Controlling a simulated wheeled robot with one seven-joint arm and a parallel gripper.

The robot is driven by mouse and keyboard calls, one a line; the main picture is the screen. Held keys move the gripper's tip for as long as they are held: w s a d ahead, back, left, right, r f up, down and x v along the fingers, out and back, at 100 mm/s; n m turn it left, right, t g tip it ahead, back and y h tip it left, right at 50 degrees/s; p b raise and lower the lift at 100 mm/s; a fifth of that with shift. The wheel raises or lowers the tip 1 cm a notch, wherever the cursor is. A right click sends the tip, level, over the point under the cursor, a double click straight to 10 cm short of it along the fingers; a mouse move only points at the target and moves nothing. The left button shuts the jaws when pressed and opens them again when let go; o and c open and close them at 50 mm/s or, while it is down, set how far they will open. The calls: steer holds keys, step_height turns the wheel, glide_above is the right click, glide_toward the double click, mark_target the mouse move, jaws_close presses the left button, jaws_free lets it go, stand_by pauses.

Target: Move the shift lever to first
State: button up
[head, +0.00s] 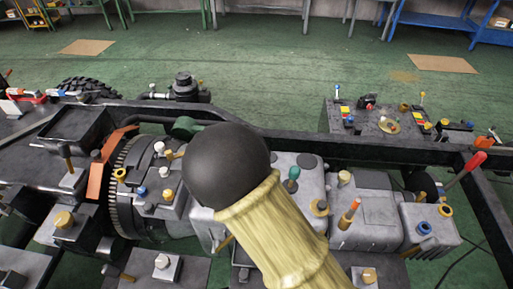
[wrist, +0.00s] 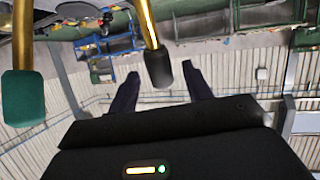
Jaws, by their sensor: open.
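In the wrist view my gripper (wrist: 161,72) is open, with its two dark fingers apart. A brass-coloured lever with a black knob (wrist: 158,66) shows in the gap between the fingertips. I see no contact, and its depth relative to the fingers is unclear. A second brass lever with a green knob (wrist: 24,98) stands to the left, outside the fingers. In the head view a green knob (head: 291,173) sits on the grey gearbox (head: 376,212). No label shows which lever is the shift lever, and no gear marks are readable. My gripper is not identifiable in the head view.
The black chassis frame (head: 390,151) runs around the engine and gearbox. A large black-and-yellow form (head: 270,222) close to the camera hides the middle.

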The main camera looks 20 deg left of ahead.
steer(key=v, duration=1.1)
steer(key=shift+s+r+b, duration=0.2)
steer(key=shift+s+b, duration=0.15)
steer(key=shift+b, duration=0.1)
steer(key=shift+w+d, duration=0.1)
